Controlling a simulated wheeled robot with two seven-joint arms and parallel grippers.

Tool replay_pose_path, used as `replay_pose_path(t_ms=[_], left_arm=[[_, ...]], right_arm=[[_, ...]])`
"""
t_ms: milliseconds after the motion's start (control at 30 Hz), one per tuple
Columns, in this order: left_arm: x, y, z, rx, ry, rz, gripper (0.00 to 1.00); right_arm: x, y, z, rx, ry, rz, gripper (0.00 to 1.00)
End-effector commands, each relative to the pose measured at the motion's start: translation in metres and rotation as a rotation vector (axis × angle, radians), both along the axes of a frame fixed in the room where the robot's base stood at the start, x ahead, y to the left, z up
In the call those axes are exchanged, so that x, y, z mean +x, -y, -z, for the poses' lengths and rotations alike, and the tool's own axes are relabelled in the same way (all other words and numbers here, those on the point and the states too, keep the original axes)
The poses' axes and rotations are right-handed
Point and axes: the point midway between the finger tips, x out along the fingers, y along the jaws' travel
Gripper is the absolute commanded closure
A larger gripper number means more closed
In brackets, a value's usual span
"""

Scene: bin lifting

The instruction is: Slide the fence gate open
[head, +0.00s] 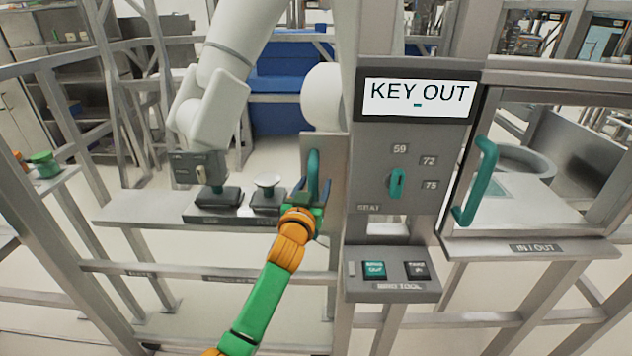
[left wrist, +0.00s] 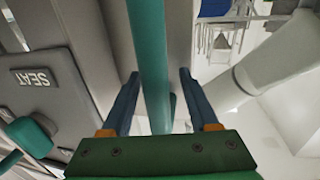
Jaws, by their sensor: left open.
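A teal upright handle (head: 313,172) stands on a grey plate (head: 337,168) at the post left of the control panel. My left gripper (head: 311,190) is open at the lower part of this handle, with a finger on either side of it. The left wrist view shows the teal bar (left wrist: 151,60) between the two blue fingers of my left gripper (left wrist: 160,100), with gaps visible on both sides. The gate's low rail (head: 200,276) carries small labels too blurred to read with certainty. My right gripper is not in view.
A grey panel (head: 435,150) reads KEY OUT and holds a teal key (head: 397,184). A button box (head: 392,290) juts out below. Another teal handle (head: 478,180) is on the framed door at right. A white robot arm (head: 222,95) stands behind the fence, above a shelf (head: 150,208).

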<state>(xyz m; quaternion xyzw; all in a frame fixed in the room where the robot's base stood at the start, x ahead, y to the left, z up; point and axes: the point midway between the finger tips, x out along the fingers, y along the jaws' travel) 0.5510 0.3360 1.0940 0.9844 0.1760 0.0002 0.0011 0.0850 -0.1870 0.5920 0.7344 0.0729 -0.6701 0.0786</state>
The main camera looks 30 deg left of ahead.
Motion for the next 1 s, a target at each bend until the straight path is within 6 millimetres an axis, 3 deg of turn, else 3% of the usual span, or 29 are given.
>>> replay_pose_path(t_ms=[367, 500, 600, 1000], left_arm=[[0.0076, -0.0028, 0.0004, 0.0, -0.001, 0.0, 0.39], [0.0075, -0.0028, 0.0004, 0.0, -0.001, 0.0, 0.77], [0.0075, -0.0029, 0.0004, 0.0, -0.001, 0.0, 1.0], [0.0074, -0.0027, 0.0004, 0.0, -0.001, 0.0, 1.0]], right_arm=[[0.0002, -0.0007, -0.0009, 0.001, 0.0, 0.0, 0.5], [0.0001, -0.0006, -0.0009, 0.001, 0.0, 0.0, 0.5], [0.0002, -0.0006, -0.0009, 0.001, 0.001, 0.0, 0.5], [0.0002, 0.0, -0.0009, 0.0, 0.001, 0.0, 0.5]])
